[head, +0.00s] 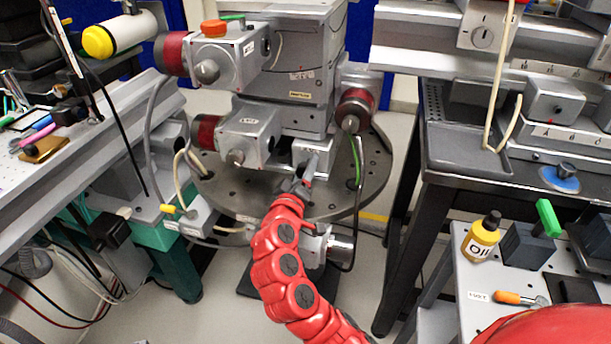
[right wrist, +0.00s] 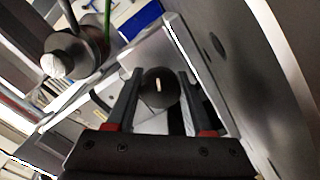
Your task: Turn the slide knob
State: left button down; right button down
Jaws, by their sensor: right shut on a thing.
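The slide knob (right wrist: 160,94) is a dark round knob with a pale line mark, seen in the right wrist view between my two fingers. My right gripper (right wrist: 160,80) is shut on it, with one finger on each side. In the head view my red right arm reaches up from the bottom, and my right gripper (head: 303,182) is at the lower front of the grey stage stack (head: 298,85). The knob is hidden there behind my gripper. My left gripper is not in view.
The stack stands on a round dark plate (head: 215,188) with motor boxes (head: 250,135) and cables around it. A bench (head: 455,160) with rails is at the right. A cart with an oil bottle (head: 481,238) is at the lower right. A left bench (head: 70,160) carries pens.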

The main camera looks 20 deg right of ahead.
jog(key=shift+f, duration=0.15)
dwell(0.3)
jog(key=shift+c, duration=1.5)
grip_release()
jog(key=p+v, duration=0.2)
jog(key=v, duration=1.5)
jog(key=shift+s, duration=0.2)
jog(key=shift+a, duration=0.15)
